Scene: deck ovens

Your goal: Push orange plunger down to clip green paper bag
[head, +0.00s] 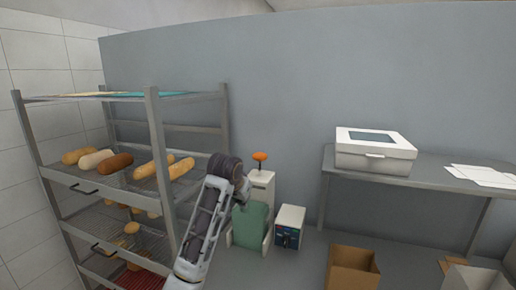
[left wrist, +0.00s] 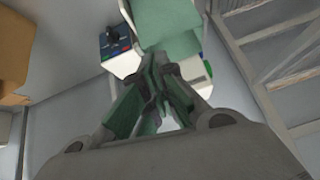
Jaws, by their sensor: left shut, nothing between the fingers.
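The orange plunger (head: 260,156) stands raised on top of the white clipping device (head: 262,180). The green paper bag (head: 250,224) stands upright at the front of that device. My left gripper (head: 243,194) is just left of the device, below the plunger's height and near the top of the bag. In the left wrist view my left gripper's fingertips (left wrist: 156,58) are together and empty, with the green bag (left wrist: 168,22) just beyond them. I cannot tell whether they touch it. The plunger does not show in the left wrist view. My right gripper is not in view.
A metal rack (head: 157,135) with several loaves stands at the left, close to my arm. A small white and blue box (head: 289,228) sits right of the bag. A cardboard box (head: 352,272) is at the lower right. A shelf (head: 420,180) holds a white case (head: 375,150).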

